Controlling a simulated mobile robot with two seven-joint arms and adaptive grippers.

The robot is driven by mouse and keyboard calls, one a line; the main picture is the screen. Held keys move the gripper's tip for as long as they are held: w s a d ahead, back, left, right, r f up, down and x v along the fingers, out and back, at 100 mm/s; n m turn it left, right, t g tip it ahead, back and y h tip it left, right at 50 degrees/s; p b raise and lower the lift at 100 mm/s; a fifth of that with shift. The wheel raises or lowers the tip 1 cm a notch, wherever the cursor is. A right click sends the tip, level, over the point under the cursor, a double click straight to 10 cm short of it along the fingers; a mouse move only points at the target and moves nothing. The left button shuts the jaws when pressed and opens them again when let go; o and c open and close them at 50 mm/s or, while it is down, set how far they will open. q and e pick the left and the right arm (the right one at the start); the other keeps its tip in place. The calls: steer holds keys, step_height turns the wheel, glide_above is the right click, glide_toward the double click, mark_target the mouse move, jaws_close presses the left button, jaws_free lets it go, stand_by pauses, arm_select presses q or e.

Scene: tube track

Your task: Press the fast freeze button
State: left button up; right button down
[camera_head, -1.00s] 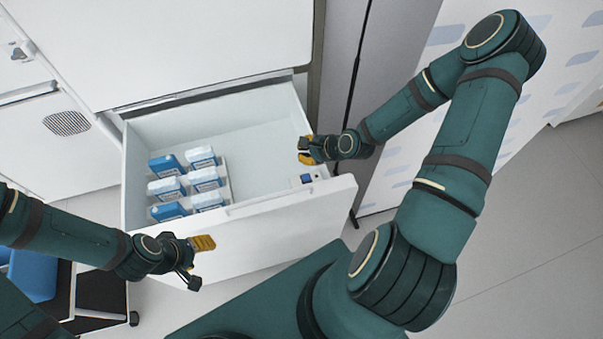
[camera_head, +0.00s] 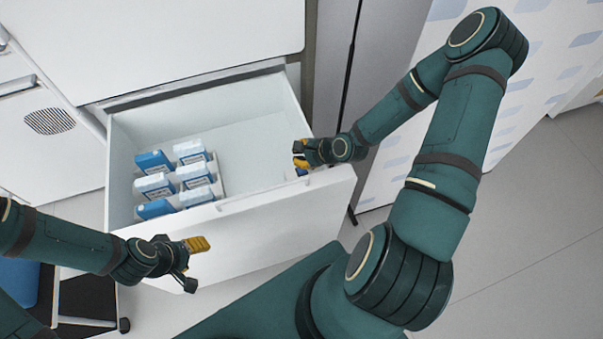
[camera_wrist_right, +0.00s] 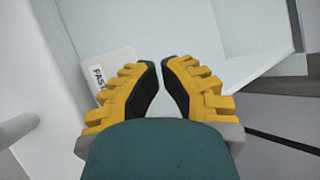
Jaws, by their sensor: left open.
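The fast freeze button's white panel (camera_wrist_right: 99,76) is at the drawer's right front corner. In the right wrist view its letters "FAST" show just left of my right gripper (camera_wrist_right: 161,66), and the rest is behind the fingers. In the head view my right gripper (camera_head: 299,155) is over that corner and covers most of the panel. Its fingertips are close together with a narrow gap, and nothing shows between them. I cannot tell whether they touch the panel. My left gripper (camera_head: 193,262) is open and empty in front of the drawer.
The white drawer (camera_head: 260,205) is pulled out, with several blue-and-white boxes (camera_head: 155,187) in its left part. Its right part is empty. A dark cart (camera_head: 88,300) stands at lower left. A panelled wall (camera_head: 400,150) is to the right.

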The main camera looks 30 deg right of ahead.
steer(key=shift+f, duration=1)
steer(key=shift+f, duration=0.15)
stand_by(0.6)
steer(key=shift+f, duration=0.3)
steer(key=shift+f, duration=0.5)
stand_by(0.6)
steer(key=shift+r, duration=0.1)
steer(key=shift+r+p, duration=0.75)
steer(key=shift+r, duration=0.1)
steer(key=shift+r, duration=0.1)
steer(key=shift+r+p, duration=2.1)
steer(key=shift+r, duration=0.3)
